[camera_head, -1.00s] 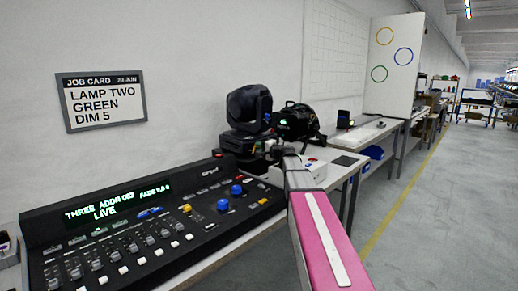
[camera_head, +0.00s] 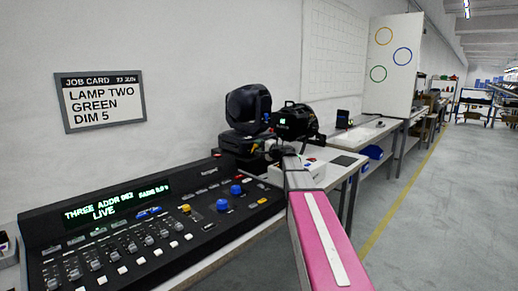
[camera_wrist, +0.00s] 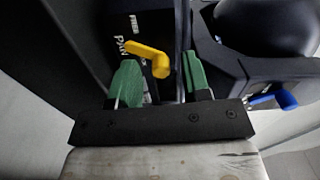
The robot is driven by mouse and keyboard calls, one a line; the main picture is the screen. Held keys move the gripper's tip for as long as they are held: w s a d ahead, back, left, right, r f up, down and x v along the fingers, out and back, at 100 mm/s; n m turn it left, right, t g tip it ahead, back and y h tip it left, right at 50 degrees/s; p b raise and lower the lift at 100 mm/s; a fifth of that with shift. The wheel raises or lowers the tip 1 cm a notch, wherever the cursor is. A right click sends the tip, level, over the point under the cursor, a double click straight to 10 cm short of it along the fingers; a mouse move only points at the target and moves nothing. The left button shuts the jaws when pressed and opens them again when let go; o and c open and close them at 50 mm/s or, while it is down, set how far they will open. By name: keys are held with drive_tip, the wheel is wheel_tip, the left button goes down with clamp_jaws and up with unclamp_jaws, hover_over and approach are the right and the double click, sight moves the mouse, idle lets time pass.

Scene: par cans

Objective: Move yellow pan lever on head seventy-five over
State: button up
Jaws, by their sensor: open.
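The black moving-head lamp (camera_head: 248,108) stands on the bench behind the console, with my pink arm reaching toward its base. In the wrist view the yellow pan lever (camera_wrist: 148,60) sticks out from a black panel with white lettering, partly readable as "FREE" and "PAN". My gripper (camera_wrist: 159,60) is open. Its two green fingers stand apart, one left and one right of the lever. The lever's bent end lies between them in the picture; I cannot tell whether either finger touches it.
A blue lever (camera_wrist: 272,98) sticks out from the lamp's dark housing at the right. A lighting console (camera_head: 150,225) fills the front left. A second black lamp (camera_head: 296,122) stands behind. A job card (camera_head: 101,100) hangs on the wall. The aisle floor (camera_head: 430,210) at right is clear.

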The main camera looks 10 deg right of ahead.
drive_tip(key=v, duration=1)
drive_tip(key=shift+s+d, duration=0.1)
drive_tip(key=shift+s, duration=0.15)
drive_tip(key=shift+s+d, duration=0.1)
drive_tip(key=shift+d, duration=0.05)
